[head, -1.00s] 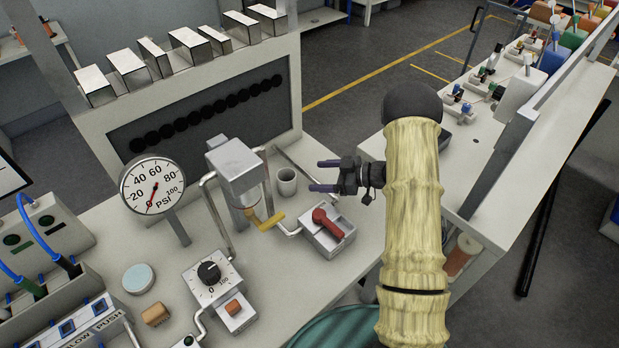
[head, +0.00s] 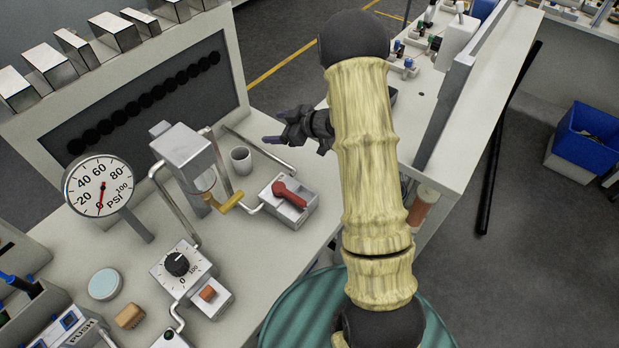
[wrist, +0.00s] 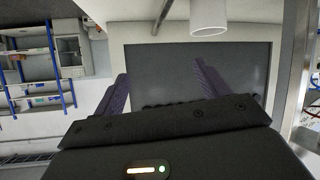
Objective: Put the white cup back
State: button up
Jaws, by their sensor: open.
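The white cup (head: 241,160), looking pale grey, stands upright on the bench between the metal box apparatus and the red-handled switch. It also shows at the top of the wrist view (wrist: 208,14), where the picture is turned over and the cup is cut by the frame edge. My gripper (head: 277,128) is open and empty, to the upper right of the cup in the head view and apart from it. Its two purple fingers show in the wrist view (wrist: 160,72) with nothing between them.
The metal apparatus (head: 182,158) with pipes and a yellow handle (head: 229,203) stands left of the cup. The red-handled switch box (head: 289,200) is to its lower right. A dark-panelled upright board (head: 160,95) stands behind. A second bench (head: 455,150) is at right.

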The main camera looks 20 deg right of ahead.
notch_tip(320, 180, up, 5)
jog(key=s+d+m+t+h, duration=0.1)
jog(key=s+d+m+h, duration=0.15)
jog(key=m+h, duration=0.2)
jog(key=s+a+r+m+g+h, duration=0.1)
jog(key=s+m+g+h, duration=0.1)
jog(key=s, duration=1)
jog(key=s+r+m+g+h, duration=0.1)
jog(key=s+m+g, duration=0.3)
jog(key=s, duration=0.9)
jog(key=shift+a+r+g+h, duration=0.35)
jog(key=shift+r+g+h, duration=0.05)
jog(key=shift+g+h, duration=0.35)
